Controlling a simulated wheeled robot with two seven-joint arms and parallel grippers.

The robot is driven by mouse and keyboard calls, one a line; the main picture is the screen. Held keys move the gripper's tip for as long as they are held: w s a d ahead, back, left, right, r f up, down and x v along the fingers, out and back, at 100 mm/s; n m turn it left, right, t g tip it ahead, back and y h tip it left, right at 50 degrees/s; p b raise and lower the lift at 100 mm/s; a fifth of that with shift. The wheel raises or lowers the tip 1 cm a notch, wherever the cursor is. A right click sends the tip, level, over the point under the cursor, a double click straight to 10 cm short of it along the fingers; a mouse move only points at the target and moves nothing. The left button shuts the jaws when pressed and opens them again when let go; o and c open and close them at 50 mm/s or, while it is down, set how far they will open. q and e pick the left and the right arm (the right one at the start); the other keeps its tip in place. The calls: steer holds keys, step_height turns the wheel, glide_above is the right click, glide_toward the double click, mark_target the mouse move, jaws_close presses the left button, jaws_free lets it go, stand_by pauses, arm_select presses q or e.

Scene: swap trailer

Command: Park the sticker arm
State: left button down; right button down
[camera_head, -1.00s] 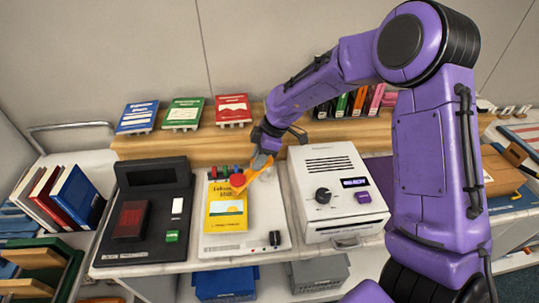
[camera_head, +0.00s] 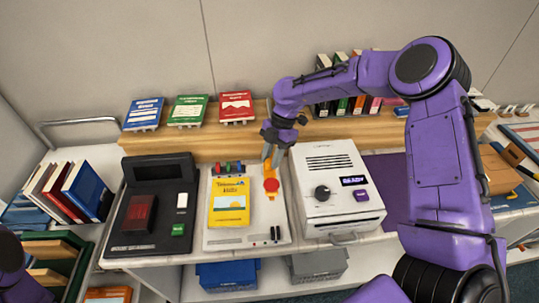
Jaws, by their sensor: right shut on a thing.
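The sticker arm (camera_head: 268,168) is orange with a red round end (camera_head: 271,185). It lies over the right part of the white board (camera_head: 254,236), to the right of the yellow book (camera_head: 229,207), and no longer covers the book. My right gripper (camera_head: 272,152) is shut on the sticker arm near its back end; its fingertips are small and partly hidden. A purple part of my left arm shows at the lower left edge, but its gripper is out of view.
A black device (camera_head: 155,222) with a red pad and white and green buttons stands left of the board. A white machine (camera_head: 335,190) with a knob stands close on the right. Blue, green and red books (camera_head: 236,107) stand on the wooden shelf (camera_head: 190,147) behind.

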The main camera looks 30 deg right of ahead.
steer(key=shift+d+n, duration=0.1)
steer(key=shift+n, duration=0.3)
steer(key=c, duration=0.9)
jaws_free()
steer(key=b+v, duration=0.1)
steer(key=v, duration=0.9)
steer(key=shift+w+r+b, duration=0.1)
steer(key=shift+r+b, duration=0.15)
steer(key=shift+b, duration=0.1)
